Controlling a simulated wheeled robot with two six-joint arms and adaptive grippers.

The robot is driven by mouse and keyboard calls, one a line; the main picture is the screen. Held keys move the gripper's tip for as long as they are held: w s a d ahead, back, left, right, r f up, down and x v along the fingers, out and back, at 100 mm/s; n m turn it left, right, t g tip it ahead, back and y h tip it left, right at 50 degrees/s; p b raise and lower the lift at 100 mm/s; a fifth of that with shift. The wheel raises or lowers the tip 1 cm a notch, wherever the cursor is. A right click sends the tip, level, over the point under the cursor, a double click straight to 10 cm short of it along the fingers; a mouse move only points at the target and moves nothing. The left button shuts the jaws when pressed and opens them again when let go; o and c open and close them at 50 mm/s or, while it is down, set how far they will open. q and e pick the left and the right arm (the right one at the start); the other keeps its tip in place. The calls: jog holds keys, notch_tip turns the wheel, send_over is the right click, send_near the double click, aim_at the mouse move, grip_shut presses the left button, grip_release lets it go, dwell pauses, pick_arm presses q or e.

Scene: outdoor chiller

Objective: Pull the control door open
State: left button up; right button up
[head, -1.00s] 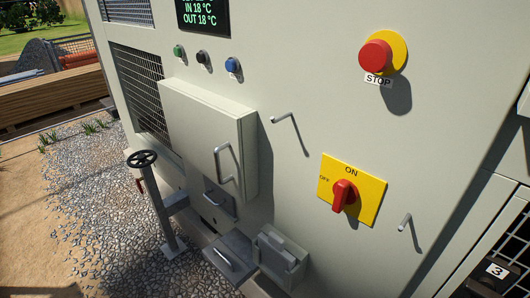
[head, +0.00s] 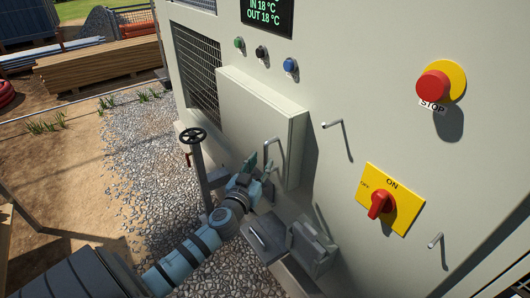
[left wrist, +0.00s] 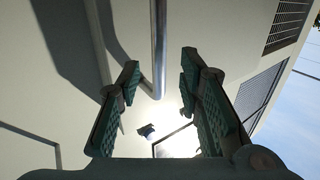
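The control door (head: 248,108) is a pale raised box front on the chiller's wall, and it looks closed. Its grey bar handle (head: 281,150) sits low on the door's right part. My left gripper (head: 257,165) is just in front of the handle's lower left side. In the left wrist view, my left gripper (left wrist: 160,70) has its two green padded fingers apart. The handle bar (left wrist: 158,40) shows in the gap between the fingertips; I cannot tell how deep it is between them. My right gripper is in neither view.
A black handwheel on a post (head: 193,137) stands left of my left arm. A grey latch box (head: 312,248) and a flat grey lid (head: 268,240) with a handle are below the door. A red stop button (head: 433,86) and a red rotary switch (head: 380,204) are to the right.

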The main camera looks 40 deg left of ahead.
aim_at(265, 158)
pick_arm(q)
jog(key=x, duration=0.4)
jog(key=shift+w, duration=0.3)
grip_shut()
